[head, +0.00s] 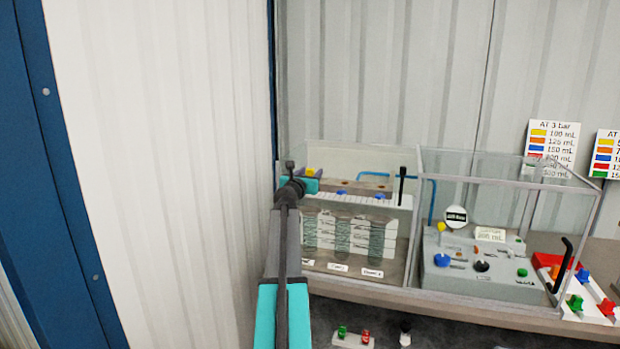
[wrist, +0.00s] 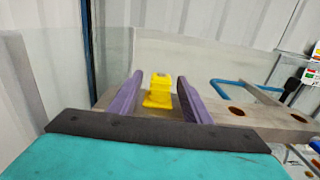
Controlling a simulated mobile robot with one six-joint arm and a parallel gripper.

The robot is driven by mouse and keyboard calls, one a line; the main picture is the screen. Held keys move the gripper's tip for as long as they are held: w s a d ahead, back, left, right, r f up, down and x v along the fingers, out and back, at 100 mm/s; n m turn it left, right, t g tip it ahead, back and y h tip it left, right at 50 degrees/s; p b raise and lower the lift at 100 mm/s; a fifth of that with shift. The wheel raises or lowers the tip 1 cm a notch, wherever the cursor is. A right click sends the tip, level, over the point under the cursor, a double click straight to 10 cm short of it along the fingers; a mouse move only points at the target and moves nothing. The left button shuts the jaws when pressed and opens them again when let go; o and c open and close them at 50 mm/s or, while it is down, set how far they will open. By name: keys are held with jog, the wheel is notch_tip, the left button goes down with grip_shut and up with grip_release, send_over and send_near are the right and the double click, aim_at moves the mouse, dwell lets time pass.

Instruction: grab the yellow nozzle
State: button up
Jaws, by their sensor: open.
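The yellow nozzle (wrist: 158,92) stands upright between the two purple fingers of my gripper (wrist: 159,100) in the wrist view. The fingers are open, with a gap on each side of the nozzle. In the head view my gripper (head: 305,174) is inside the left glass case, at its back left.
A wooden board (wrist: 240,112) with round holes and a blue tube (wrist: 235,84) lie to the right. The left case (head: 350,152) has glass walls close by. A second case (head: 510,165) holds a grey panel (head: 470,278) with knobs. Red and green nozzles stand outside.

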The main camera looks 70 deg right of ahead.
aim_at(311, 169)
grip_shut()
jog(key=shift+r, duration=0.1)
jog(key=shift+r, duration=1.5)
jog(key=shift+s+a+r, duration=0.15)
jog(key=s+a+r, duration=0.1)
jog(key=s+a, duration=0.8)
jog(key=s, duration=0.3)
jog(key=shift+s+r, duration=0.25)
jog(key=shift+s, duration=0.1)
